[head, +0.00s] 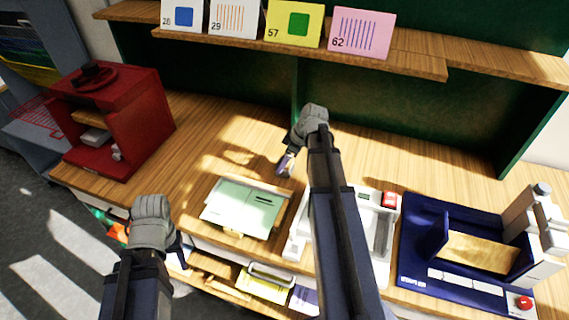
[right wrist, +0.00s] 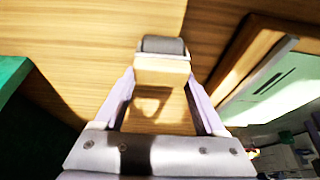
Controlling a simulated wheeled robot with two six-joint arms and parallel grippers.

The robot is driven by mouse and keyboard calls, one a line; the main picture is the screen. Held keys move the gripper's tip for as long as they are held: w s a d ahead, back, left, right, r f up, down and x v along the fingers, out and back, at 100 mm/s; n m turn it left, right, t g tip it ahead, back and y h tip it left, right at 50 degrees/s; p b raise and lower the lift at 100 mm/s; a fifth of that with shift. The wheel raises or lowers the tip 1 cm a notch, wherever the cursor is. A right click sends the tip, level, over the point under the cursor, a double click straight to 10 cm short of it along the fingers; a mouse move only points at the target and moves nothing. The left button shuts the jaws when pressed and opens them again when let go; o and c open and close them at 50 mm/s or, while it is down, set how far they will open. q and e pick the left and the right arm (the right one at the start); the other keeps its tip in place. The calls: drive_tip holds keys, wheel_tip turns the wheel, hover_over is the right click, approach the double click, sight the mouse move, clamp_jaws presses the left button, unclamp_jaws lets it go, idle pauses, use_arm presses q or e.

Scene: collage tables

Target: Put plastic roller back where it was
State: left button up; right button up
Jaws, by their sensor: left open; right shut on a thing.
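In the right wrist view, the plastic roller (right wrist: 163,46) shows a dark grey cylinder on a pale block between my fingers. My right gripper (right wrist: 161,82) is shut on it, above the wooden tabletop (right wrist: 75,50). In the head view my right gripper (head: 286,166) is over the middle of the table, behind the pale green sheet; the roller is too small and covered there to make out clearly. My left gripper (head: 178,246) is open near the table's front edge, left of the green sheet, with its fingers partly hidden by my arm.
A pale green board (head: 240,207) lies mid-table. A white machine (head: 382,232) stands partly behind my right arm, with a navy press (head: 425,250) to its right. A red press (head: 140,115) stands left. Numbered cards (head: 293,25) line the shelf. Tabletop behind the green board is clear.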

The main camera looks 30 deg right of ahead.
drive_tip(key=o, duration=1.2)
drive_tip(key=shift+f, duration=0.1)
drive_tip(key=shift+s+d+r+p, duration=0.1)
drive_tip(key=shift+s+r+p, duration=0.05)
drive_tip(key=shift+r+p, duration=0.45)
drive_tip(key=p+v, duration=0.9)
drive_tip(key=v, duration=0.2)
drive_tip(key=shift+p, duration=0.4)
